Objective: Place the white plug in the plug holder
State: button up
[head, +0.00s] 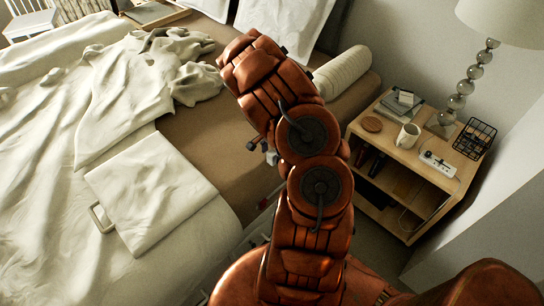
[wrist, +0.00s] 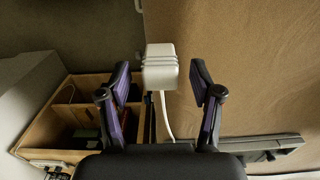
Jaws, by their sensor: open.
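The white plug (wrist: 160,70), a boxy block, is in the wrist view with its white cord (wrist: 165,118) running down from it. My gripper (wrist: 158,78) is open, with one dark finger on each side of the plug and a visible gap on both sides. I cannot tell how far the plug is below or beyond the fingertips.
The bed (head: 120,180) fills the left. The nightstand's open shelves show in the wrist view (wrist: 70,105).

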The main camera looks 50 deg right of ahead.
jog(key=shift+f, duration=0.4)
jog(key=shift+c, duration=0.2)
grip_shut()
